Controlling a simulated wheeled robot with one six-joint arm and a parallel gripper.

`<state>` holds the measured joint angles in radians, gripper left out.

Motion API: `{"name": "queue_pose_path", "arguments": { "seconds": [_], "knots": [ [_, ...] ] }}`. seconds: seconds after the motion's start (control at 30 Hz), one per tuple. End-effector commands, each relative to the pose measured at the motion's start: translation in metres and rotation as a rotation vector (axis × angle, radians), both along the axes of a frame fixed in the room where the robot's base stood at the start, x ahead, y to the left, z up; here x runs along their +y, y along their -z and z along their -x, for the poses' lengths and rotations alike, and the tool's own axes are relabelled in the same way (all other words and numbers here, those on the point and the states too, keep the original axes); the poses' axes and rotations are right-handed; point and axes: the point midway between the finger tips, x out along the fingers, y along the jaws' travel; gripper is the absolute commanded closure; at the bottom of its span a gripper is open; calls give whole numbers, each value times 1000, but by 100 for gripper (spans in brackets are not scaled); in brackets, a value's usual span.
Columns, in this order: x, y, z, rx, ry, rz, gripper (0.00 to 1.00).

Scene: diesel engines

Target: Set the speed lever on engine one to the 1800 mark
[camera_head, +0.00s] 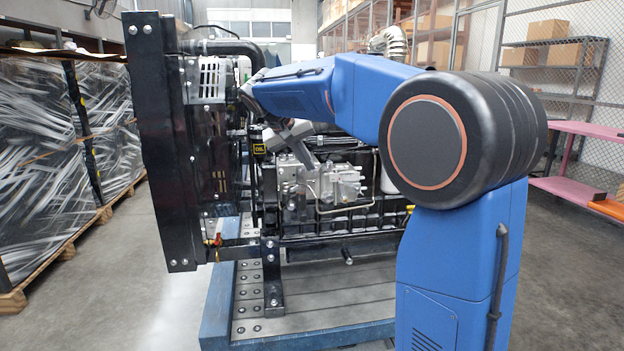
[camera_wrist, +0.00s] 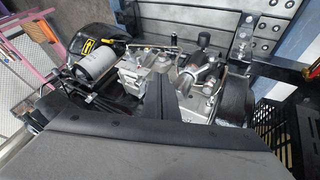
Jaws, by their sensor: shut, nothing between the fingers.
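The engine (camera_head: 330,188) stands in front of me, with a silvery pump and bracket assembly (camera_head: 335,185) on its near side. My gripper (camera_head: 312,163) reaches down to the upper left of this assembly, its fingers shut and empty. In the wrist view the shut fingers (camera_wrist: 175,88) point in among the metal pump parts (camera_wrist: 205,75). I cannot tell whether they touch anything. The speed lever and its 1800 mark cannot be made out clearly in either view. My fingers and the gripper body hide part of the engine in the wrist view.
The black radiator frame (camera_head: 160,140) rises at the engine's left. A blue-edged base (camera_head: 300,335) carries the engine. A white filter (camera_wrist: 95,65) and a black-tipped part (camera_wrist: 203,38) lie near my fingers.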

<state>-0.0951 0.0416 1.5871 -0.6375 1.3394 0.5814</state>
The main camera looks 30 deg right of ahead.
Motion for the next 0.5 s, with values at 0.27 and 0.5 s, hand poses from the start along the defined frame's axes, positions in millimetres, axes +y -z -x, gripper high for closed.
{"name": "queue_pose_path", "arguments": {
  "seconds": [0.27, 0.5],
  "knots": [
    [-15, 19, -5, 3, 8, 3, 100],
    [-39, 53, -15, 5, 8, 3, 100]
  ]
}}
